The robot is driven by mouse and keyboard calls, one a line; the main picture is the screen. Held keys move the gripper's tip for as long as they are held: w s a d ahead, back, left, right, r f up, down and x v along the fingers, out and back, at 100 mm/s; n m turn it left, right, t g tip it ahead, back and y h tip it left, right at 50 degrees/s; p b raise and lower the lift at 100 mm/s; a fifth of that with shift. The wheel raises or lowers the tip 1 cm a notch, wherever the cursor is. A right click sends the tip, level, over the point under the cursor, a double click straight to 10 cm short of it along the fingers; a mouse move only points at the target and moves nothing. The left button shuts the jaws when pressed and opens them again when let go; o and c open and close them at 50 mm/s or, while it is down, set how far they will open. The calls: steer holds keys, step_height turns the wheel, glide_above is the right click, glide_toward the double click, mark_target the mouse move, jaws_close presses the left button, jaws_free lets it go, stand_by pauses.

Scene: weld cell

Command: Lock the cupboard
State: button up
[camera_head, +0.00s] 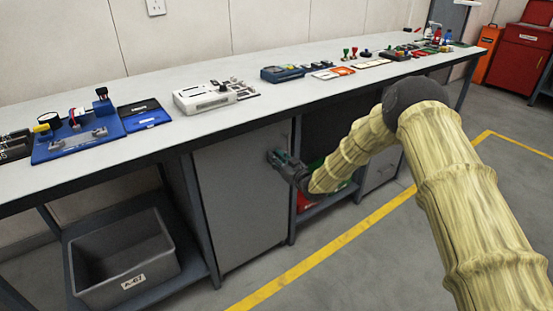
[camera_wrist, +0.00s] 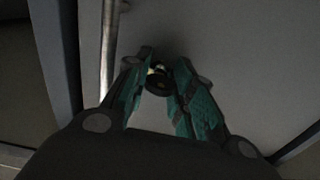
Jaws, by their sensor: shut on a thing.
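The cupboard (camera_head: 238,205) is a grey door under the workbench, and it looks closed. My gripper (camera_head: 272,158) is at the upper right of this door, its fingers pointing at the door face. In the wrist view the green-padded fingers of my gripper (camera_wrist: 160,78) close in around a small dark round lock part (camera_wrist: 157,82) with a bit of yellowish metal on it. The cupboard door (camera_wrist: 235,50) fills the background there. Whether the small part is a key or a lock knob is too dark to tell.
The workbench top (camera_head: 160,140) runs above the door and carries several tools and devices. A grey bin (camera_head: 125,262) stands on a low shelf to the left. An open shelf with a red item (camera_head: 308,200) lies right of the door. Floor in front is clear.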

steer(key=o, duration=1.1)
steer(key=shift+c, duration=0.2)
steer(key=shift+s+d, duration=0.1)
steer(key=v, duration=0.7)
steer(key=shift+s, duration=0.35)
steer(key=shift+d, duration=0.15)
